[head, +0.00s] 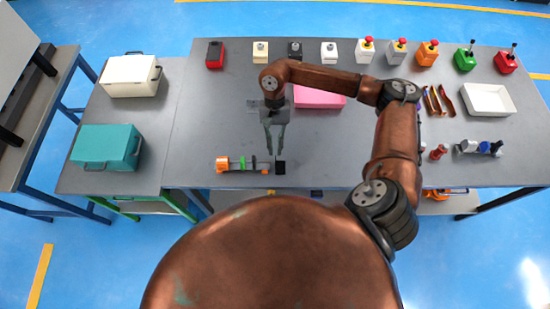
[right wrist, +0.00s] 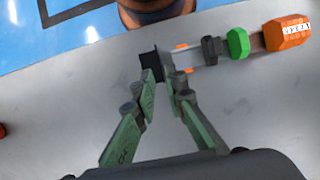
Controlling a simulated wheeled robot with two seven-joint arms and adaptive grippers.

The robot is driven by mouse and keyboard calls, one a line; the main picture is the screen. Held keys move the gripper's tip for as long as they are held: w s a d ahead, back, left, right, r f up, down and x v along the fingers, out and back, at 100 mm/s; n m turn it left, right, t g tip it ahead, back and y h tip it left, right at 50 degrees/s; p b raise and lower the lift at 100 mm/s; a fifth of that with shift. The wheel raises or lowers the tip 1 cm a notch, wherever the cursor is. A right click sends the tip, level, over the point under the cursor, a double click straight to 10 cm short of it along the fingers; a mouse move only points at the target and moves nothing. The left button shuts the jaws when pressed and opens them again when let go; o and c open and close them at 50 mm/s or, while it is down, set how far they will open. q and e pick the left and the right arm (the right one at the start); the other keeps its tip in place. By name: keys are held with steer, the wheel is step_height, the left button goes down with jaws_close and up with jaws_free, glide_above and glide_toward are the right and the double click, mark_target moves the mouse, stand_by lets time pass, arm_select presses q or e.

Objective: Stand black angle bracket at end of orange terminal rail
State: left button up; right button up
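The orange terminal rail (head: 249,165) lies on the grey table near its front edge. It has an orange block at its left end, and green and dark pieces along it. The rail also shows in the right wrist view (right wrist: 198,58). The black angle bracket (head: 281,168) is at the rail's right end, close against it; whether they touch is unclear. In the right wrist view the bracket (right wrist: 151,66) is just beyond my fingertips. My right gripper (head: 274,152) is open, its fingers slightly apart, above the rail end and bracket. My left gripper is not in view.
A pink block (head: 318,97) lies behind my right arm. Several switch boxes, such as the orange one (head: 427,54), line the back. A white tray (head: 488,99) and pliers are at right. A teal case (head: 107,147) is on the left table.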

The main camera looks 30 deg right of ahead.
steer(key=shift+v, duration=2.25)
